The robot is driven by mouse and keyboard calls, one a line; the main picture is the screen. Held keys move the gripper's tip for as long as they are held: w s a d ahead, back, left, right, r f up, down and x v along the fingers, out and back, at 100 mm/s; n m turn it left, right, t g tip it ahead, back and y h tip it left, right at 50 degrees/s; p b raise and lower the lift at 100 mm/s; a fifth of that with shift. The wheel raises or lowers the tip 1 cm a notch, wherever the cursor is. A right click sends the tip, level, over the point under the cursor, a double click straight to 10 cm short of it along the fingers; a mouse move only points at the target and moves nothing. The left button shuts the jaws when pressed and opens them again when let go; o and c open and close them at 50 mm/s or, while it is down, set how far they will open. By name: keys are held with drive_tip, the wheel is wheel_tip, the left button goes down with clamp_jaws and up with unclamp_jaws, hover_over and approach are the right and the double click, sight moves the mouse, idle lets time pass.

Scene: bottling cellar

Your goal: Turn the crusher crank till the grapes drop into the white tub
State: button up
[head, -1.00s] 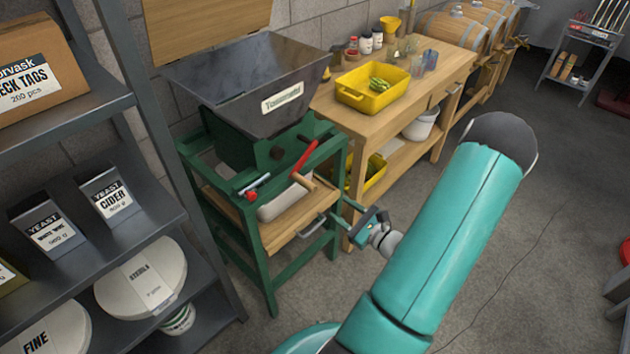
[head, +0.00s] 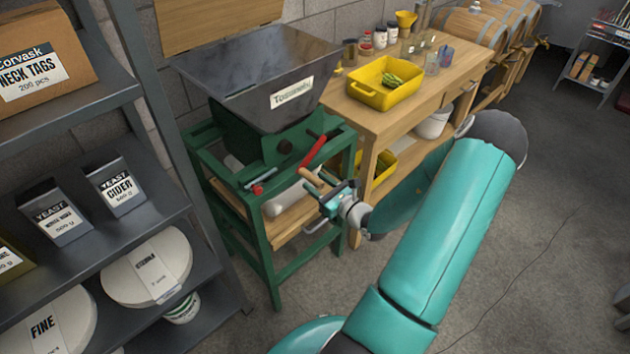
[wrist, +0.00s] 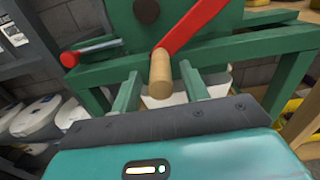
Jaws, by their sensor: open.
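The crusher's dark hopper (head: 262,85) sits on a green frame (head: 265,255). Its crank has a red arm (head: 312,153) and a wooden handle (head: 314,180), hanging down at the front. The white tub (head: 290,196) is below, on the wooden shelf, partly hidden by the frame. My gripper (head: 330,197) is open at the crank handle. In the wrist view, the wooden handle (wrist: 160,76) points towards the camera and appears between the fingers, with a gap on each side. The hopper's contents are not visible.
A red-knobbed metal rod (head: 262,182) sticks out left of the crank. A workbench (head: 440,88) with a yellow tub (head: 372,97) holding green fruit stands behind to the right. A grey shelf (head: 165,215) with cartons is at left. Floor at right is mostly clear.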

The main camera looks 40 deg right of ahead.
drive_tip(key=shift+w, duration=0.8)
clamp_jaws()
drive_tip(key=shift+d+f, duration=0.15)
drive_tip(key=shift+f, duration=0.05)
